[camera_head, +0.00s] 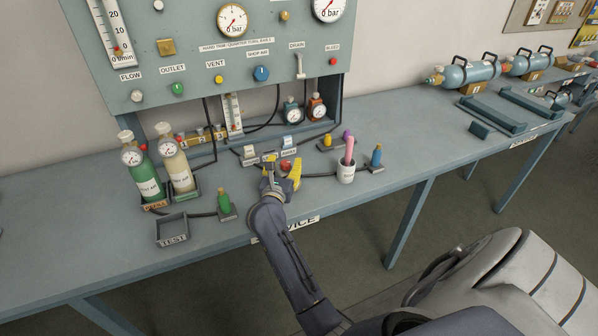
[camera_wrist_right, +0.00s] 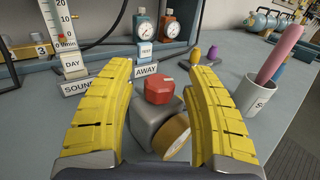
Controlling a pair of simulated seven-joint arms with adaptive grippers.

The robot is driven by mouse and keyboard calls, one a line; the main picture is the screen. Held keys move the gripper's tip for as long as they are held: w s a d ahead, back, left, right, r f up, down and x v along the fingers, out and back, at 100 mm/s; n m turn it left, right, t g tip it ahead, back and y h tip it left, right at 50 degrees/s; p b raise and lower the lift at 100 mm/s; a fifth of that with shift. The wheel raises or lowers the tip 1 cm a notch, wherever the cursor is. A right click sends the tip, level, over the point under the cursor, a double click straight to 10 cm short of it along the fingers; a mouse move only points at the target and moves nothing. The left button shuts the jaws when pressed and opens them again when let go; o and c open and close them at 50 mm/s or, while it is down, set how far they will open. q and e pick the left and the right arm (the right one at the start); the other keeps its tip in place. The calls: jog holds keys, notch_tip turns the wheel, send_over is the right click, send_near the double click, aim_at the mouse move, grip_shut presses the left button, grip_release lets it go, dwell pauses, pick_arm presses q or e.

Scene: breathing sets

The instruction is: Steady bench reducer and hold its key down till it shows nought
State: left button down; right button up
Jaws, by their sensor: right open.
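The bench reducer is a small grey block (camera_wrist_right: 151,109) with a red key (camera_wrist_right: 161,90) on top and a brass-rimmed round part (camera_wrist_right: 168,138) on its near side. The brass part's face is turned away from the right wrist view, so I cannot read it. In the head view the red key (camera_head: 286,165) shows just behind my right gripper (camera_head: 282,180), which hides most of the block. My right gripper is open, its yellow fingers (camera_wrist_right: 158,122) on either side of the reducer with visible gaps. My left gripper is in neither view.
A white cup (camera_head: 346,172) with a pink rod stands to the right. Small signs, including AWAY (camera_wrist_right: 147,68), stand behind the reducer. Two cylinders (camera_head: 180,172) and a grey tray (camera_head: 172,229) are at left. The bench front right of the cup is clear.

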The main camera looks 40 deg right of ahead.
jog(key=v, duration=0.7)
jog(key=s+a+r+n+t+y, duration=0.2)
jog(key=a+r+n+t+y, duration=0.25)
jog(key=n, duration=0.65)
jog(key=s+a+r+n+t+y, duration=0.35)
jog(key=a+n+t, duration=0.25)
jog(key=n, duration=0.5)
jog(key=s+a+f+n+g+y, duration=0.6)
jog(key=a+f+n+y, duration=0.3)
jog(key=n, duration=1)
jog(key=s+d+f+n+g+h, duration=0.1)
jog(key=s+d+f+n+g, duration=0.25)
jog(key=f, duration=0.25)
jog(key=s+d+f+n+g+h, duration=0.1)
jog(key=s+d+f+n+g, duration=0.1)
jog(key=s+f+n, duration=0.3)
jog(key=s+d+f+n+g+h, duration=0.35)
jog(key=s+d+h, duration=0.35)
jog(key=s+d, duration=0.45)
jog(key=s+a+f+m+g+y, duration=0.1)
jog(key=a+f+g+y, duration=0.15)
jog(key=f, duration=1.25)
jog(key=s+a+f+g+y, duration=0.1)
jog(key=a+f, duration=0.2)
jog(key=f, duration=1.3)
jog(key=s+f+m+g+y, duration=0.1)
jog(key=s+f+m+g, duration=0.2)
jog(key=s+f, duration=1.7)
jog(key=shift+s+f, duration=0.4)
jog(key=shift+s, duration=0.6)
